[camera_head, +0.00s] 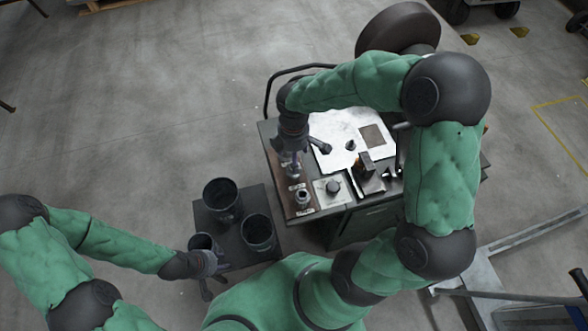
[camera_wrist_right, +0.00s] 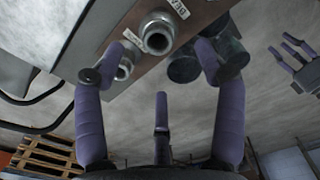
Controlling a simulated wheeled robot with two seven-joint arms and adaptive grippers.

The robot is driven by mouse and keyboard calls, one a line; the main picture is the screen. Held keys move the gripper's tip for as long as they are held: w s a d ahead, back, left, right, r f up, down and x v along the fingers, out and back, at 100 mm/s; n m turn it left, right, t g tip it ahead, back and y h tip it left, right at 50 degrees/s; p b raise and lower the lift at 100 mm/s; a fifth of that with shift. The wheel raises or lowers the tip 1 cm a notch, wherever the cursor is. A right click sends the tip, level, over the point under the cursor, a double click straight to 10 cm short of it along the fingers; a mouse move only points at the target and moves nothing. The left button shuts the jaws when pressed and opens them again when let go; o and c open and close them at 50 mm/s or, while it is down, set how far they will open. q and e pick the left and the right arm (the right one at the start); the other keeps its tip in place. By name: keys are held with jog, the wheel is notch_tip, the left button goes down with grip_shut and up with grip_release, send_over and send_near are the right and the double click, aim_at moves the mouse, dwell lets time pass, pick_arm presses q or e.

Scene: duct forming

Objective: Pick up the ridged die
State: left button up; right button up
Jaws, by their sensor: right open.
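In the head view, metal dies stand on a brown strip along the left edge of the workbench. One die (camera_head: 303,197) is at the near end, and another sits farther back, partly under my right gripper (camera_head: 291,160). In the right wrist view, a ringed metal die (camera_wrist_right: 158,32) stands beside a label of which "BEA" is readable. A second die (camera_wrist_right: 122,68) is partly behind a finger. I cannot tell which die is ridged. My right gripper (camera_wrist_right: 160,85) is open and empty, its fingers apart around the strip's end. My left gripper (camera_head: 212,278) is open, near the bins.
Dark round bins (camera_head: 222,196) stand on a low dark platform (camera_head: 261,198) left of the bench. On the bench are a white sheet (camera_head: 340,125), a round dark piece on a pale plate (camera_head: 333,187) and a dark block (camera_head: 368,164).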

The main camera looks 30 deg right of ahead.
notch_tip(320, 180, down, 3)
jog(key=shift+w+d+f+b, duration=0.1)
jog(key=shift+f+b, duration=0.1)
jog(key=shift+b, duration=0.2)
jog(key=shift+f+b, duration=0.3)
jog(key=shift+f, duration=0.25)
notch_tip(320, 180, down, 4)
jog(key=shift+b, duration=0.85)
jog(key=shift+r, duration=0.1)
grip_shut()
